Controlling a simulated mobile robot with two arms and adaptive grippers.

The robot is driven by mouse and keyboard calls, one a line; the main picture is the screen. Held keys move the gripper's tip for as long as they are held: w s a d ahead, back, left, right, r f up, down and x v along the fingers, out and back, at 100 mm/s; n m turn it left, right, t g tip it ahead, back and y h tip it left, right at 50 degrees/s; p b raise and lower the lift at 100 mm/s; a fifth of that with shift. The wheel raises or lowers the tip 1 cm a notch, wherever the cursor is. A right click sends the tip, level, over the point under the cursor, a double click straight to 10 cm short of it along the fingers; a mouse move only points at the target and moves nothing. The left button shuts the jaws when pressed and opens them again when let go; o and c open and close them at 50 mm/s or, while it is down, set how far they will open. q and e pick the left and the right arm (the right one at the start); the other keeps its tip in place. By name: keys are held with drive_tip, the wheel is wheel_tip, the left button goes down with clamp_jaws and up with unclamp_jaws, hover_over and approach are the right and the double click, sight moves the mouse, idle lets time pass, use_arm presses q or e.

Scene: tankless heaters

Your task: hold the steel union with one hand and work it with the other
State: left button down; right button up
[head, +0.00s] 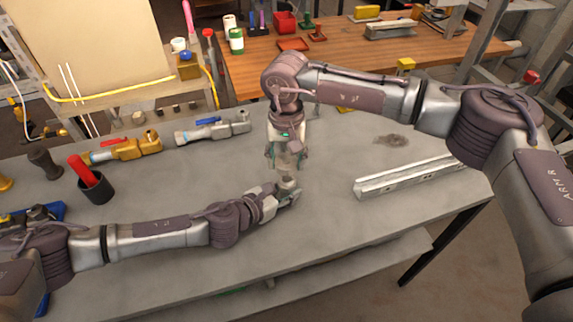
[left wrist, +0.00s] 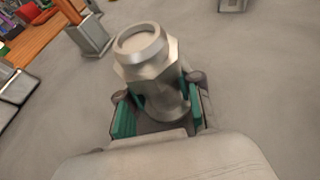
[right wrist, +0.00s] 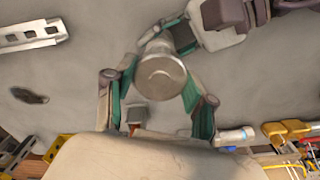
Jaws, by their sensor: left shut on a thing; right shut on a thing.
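The steel union (head: 288,182) is a silver fitting with a hex nut and a round end. It is held above the grey bench. My left gripper (head: 286,194) reaches in from the left and is shut on it. In the left wrist view the union (left wrist: 150,62) sits between teal pads, tilted, with its round end towards the camera. My right gripper (head: 286,164) points down from above and is shut on the union. In the right wrist view the round end (right wrist: 162,76) lies between its fingers. The exact contact there is hard to make out.
A metal rail (head: 410,178) lies at the right of the bench. A brass valve (head: 128,149), a steel valve with a blue handle (head: 212,127) and a black cup (head: 96,188) with a red-handled tool are at the left. A wooden bench (head: 345,48) stands behind.

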use_arm(q)
drive_tip(key=c, duration=0.7)
unclamp_jaws()
